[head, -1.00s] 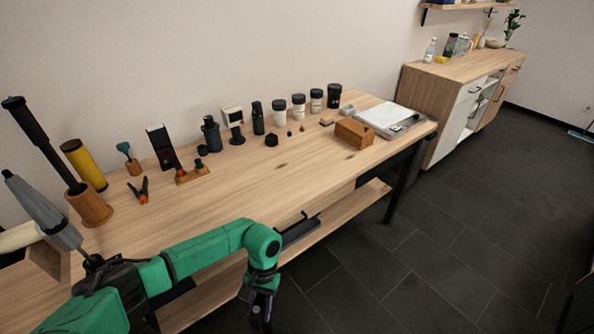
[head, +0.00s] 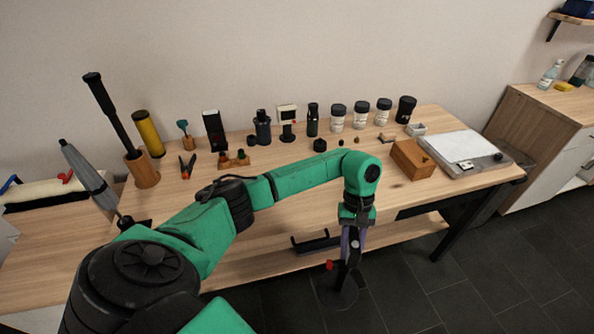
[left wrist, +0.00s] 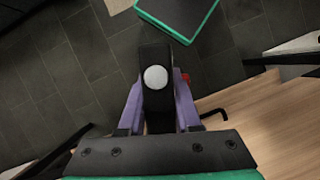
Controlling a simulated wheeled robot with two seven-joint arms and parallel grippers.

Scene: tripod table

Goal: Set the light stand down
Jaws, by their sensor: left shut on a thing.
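My left gripper (head: 350,238), with purple fingers, hangs pointing down in front of the table's front edge. It is shut on the light stand (head: 345,274), a dark upright piece with a red knob on its left side. The stand's lower part is dark against the floor, so I cannot tell whether it touches the tiles. In the left wrist view the light stand (left wrist: 156,53) is a black bar with a white round spot, between the two purple fingers. My right gripper is not in view.
The wooden table (head: 290,215) carries jars, tools, a wooden box (head: 411,160) and a scale (head: 470,153). A black bracket (head: 315,243) is at its lower shelf, just left of the gripper. Dark tiled floor (head: 400,290) is clear to the right.

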